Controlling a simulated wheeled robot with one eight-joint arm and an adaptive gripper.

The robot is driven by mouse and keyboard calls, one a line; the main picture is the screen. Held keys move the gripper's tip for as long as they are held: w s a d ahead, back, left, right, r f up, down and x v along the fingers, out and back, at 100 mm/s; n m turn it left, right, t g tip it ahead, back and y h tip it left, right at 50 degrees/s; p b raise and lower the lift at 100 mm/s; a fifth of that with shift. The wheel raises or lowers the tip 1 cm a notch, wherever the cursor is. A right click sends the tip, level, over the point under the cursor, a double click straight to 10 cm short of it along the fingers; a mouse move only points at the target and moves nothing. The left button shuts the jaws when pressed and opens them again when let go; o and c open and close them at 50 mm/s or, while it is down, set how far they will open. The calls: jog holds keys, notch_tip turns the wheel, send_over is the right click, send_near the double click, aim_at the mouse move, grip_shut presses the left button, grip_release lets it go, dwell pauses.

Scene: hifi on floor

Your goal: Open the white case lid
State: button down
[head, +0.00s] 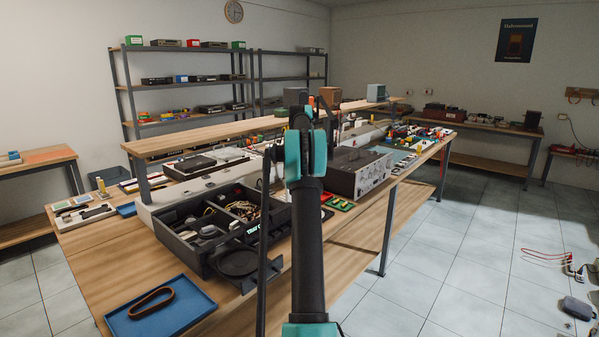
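I cannot surely pick out a white case with a lid. A long pale housing (200,186) runs along the workbench behind a black compartment box, but whether it has a lid is unclear. My arm rises through the middle of the view and hides part of the bench. The far end of the arm, in black and teal, stands before the bench's raised shelf. Its fingers are too small and overlapped to tell whether they are open or shut, and nothing is clearly held.
The wooden workbench (105,240) carries the black compartment box (186,250), a blue tray (190,318) with a brown belt (151,302), and a grey electronic unit (358,172). The tiled floor at right (450,250) is mostly clear. Red cable (543,255) and a small grey object (577,308) lie there.

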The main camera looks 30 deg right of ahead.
jog(key=shift+w+f, duration=0.1)
jog(key=c, duration=1)
grip_release()
jog(key=shift+o, duration=0.2)
notch_tip(320, 180, up, 12)
jog(key=shift+s+d, duration=0.15)
jog(key=shift+s, duration=0.25)
jog(key=shift+c, duration=0.5)
